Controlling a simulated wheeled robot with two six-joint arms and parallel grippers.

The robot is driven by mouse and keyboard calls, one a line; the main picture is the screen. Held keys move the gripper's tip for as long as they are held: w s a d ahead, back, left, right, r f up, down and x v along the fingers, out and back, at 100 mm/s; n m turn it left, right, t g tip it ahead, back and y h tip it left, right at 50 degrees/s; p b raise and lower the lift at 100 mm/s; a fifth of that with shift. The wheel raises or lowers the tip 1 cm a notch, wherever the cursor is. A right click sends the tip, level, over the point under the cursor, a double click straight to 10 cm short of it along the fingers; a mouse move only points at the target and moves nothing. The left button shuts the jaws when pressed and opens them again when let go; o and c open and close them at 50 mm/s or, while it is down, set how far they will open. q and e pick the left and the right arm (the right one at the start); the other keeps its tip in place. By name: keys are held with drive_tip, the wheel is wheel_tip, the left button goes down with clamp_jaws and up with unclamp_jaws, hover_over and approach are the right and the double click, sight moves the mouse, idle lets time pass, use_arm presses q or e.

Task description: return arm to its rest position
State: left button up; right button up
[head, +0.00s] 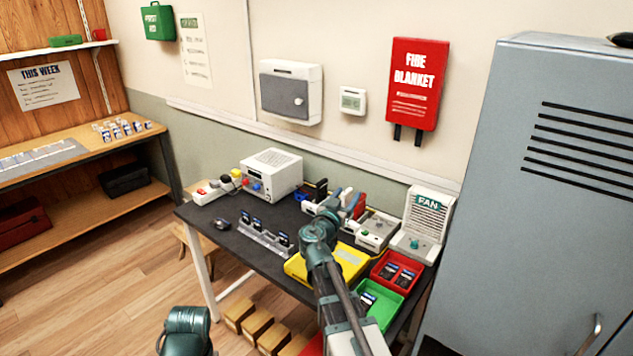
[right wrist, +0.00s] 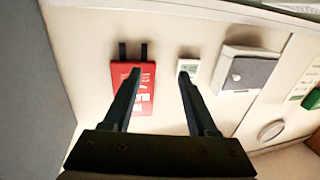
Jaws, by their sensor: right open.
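My right arm reaches up over the dark workbench (head: 200,212) from the bottom of the head view. Its gripper (head: 346,199) is above the back part of the bench, near the small devices there. In the right wrist view the two fingers (right wrist: 159,76) stand apart with nothing between them, and the camera faces the wall. Only a green part of my left arm shows at the bottom of the head view; its gripper is out of sight.
A yellow tray (head: 296,268), a red bin (head: 377,272) and a green bin (head: 392,301) with phones lie around the right arm. A phone rack (head: 264,241), a white power supply (head: 272,172) and a fan unit (head: 424,224) stand on the bench. A grey locker (head: 480,200) is at right.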

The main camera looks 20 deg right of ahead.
drive_tip(key=s+a+f+n+g+y, duration=0.4)
drive_tip(key=s+a+f, duration=0.3)
drive_tip(key=a, duration=0.5)
drive_tip(key=s+a+f+n+g+y, duration=0.4)
drive_tip(key=s+a+f, duration=0.3)
drive_tip(key=s+a, duration=0.3)
drive_tip(key=s+a+f+n+g+y, duration=0.3)
drive_tip(key=s+a+f, duration=0.5)
drive_tip(key=a, duration=0.6)
drive_tip(key=s+n+y, duration=0.1)
drive_tip(key=n, duration=0.1)
drive_tip(key=shift+s+n+g+y, duration=0.15)
drive_tip(key=shift+n+g+y, duration=0.15)
drive_tip(key=shift+n+g, duration=0.1)
drive_tip(key=shift+r, duration=0.1)
